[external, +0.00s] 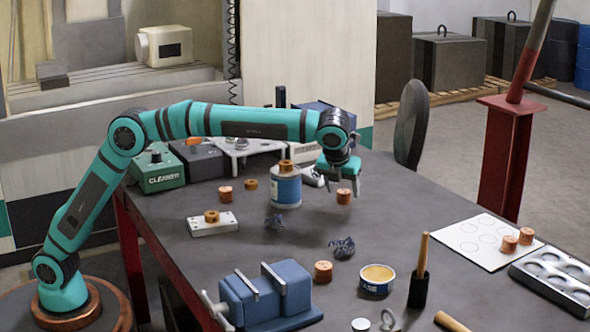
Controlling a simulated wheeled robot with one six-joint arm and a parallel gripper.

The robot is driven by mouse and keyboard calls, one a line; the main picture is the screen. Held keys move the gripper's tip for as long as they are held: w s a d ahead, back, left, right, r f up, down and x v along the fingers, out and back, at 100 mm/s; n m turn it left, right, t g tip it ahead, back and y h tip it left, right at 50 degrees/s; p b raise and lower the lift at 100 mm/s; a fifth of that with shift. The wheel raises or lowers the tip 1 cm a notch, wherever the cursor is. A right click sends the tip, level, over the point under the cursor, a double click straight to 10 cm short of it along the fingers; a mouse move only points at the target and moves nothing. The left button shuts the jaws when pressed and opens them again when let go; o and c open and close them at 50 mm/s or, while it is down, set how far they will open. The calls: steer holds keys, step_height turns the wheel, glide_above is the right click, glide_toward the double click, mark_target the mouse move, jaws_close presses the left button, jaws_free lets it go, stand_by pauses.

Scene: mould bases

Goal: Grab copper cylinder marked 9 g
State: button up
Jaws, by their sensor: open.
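Several small copper cylinders are in the external view, and their markings are too small for me to read, so I cannot tell which is 9 g. One cylinder (344,197) stands on the table just under my gripper (341,184). My gripper is open and points down, with its fingers near the top of that cylinder; I cannot tell the exact gap. Another cylinder (323,271) stands beside the blue vise. Two more (225,195) (250,184) stand at the left. One (211,216) sits on a pale block, one (286,165) on a can lid, and two (509,244) (526,236) on a white sheet.
A blue-and-white can (286,188) stands left of my gripper. A blue vise (266,295), an open tin (377,280), a brush (419,280) and crumpled dark scraps (343,247) lie nearer the front. A metal tray (553,279) is at right.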

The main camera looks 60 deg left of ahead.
steer(key=shift+x, duration=1.05)
steer(key=shift+r, duration=0.1)
steer(key=shift+c, duration=0.4)
steer(key=c, duration=1.2)
